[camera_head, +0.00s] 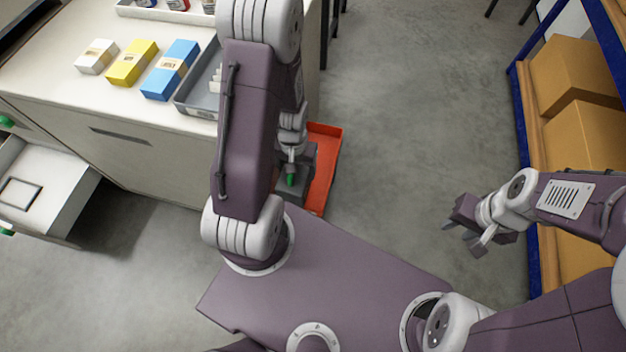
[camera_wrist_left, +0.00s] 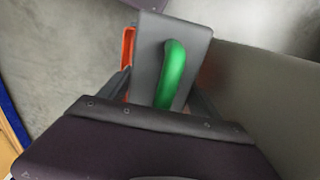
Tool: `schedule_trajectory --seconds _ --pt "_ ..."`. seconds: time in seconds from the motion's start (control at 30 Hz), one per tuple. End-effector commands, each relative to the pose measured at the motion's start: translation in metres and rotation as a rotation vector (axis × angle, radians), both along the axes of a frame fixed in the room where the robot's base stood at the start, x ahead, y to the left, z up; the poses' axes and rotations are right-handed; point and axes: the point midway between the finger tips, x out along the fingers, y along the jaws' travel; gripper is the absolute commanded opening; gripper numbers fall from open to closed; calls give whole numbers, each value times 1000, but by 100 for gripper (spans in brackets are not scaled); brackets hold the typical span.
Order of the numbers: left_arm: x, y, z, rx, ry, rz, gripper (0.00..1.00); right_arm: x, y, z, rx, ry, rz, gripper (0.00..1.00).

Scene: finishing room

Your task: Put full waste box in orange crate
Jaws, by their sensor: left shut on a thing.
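The waste box is a dark grey box with a green handle. It is below my left gripper (camera_head: 291,165) in the head view, partly hidden by my arm. The left wrist view shows the grey box (camera_wrist_left: 150,80) and its green handle (camera_wrist_left: 172,72) between the fingers. My left gripper is shut on the waste box. The orange crate (camera_head: 327,160) is low beside the workbench, largely hidden behind my arm and the box. I cannot tell whether the box rests in the crate or hangs over it. My right gripper (camera_head: 466,236) is open and empty over the floor.
A white workbench (camera_head: 150,165) stands at the left with white, yellow and blue boxes and a grey tray (camera_head: 183,101) on top. Its drawer (camera_head: 40,190) is pulled out. A blue shelf rack (camera_head: 527,150) with cardboard boxes stands right. The grey floor between is clear.

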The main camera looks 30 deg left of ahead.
Motion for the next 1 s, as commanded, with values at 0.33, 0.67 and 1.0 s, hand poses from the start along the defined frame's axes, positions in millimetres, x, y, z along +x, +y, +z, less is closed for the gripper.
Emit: schedule_trajectory --seconds 0.33,0.67,1.0 --pt "15 3 -16 1 -4 7 0 0 0 -14 0 -1 0 36" --pt "93 7 -64 1 -5 8 0 0 0 -44 0 0 0 36" --pt "116 9 -74 0 -2 8 0 0 0 -49 0 0 0 36"
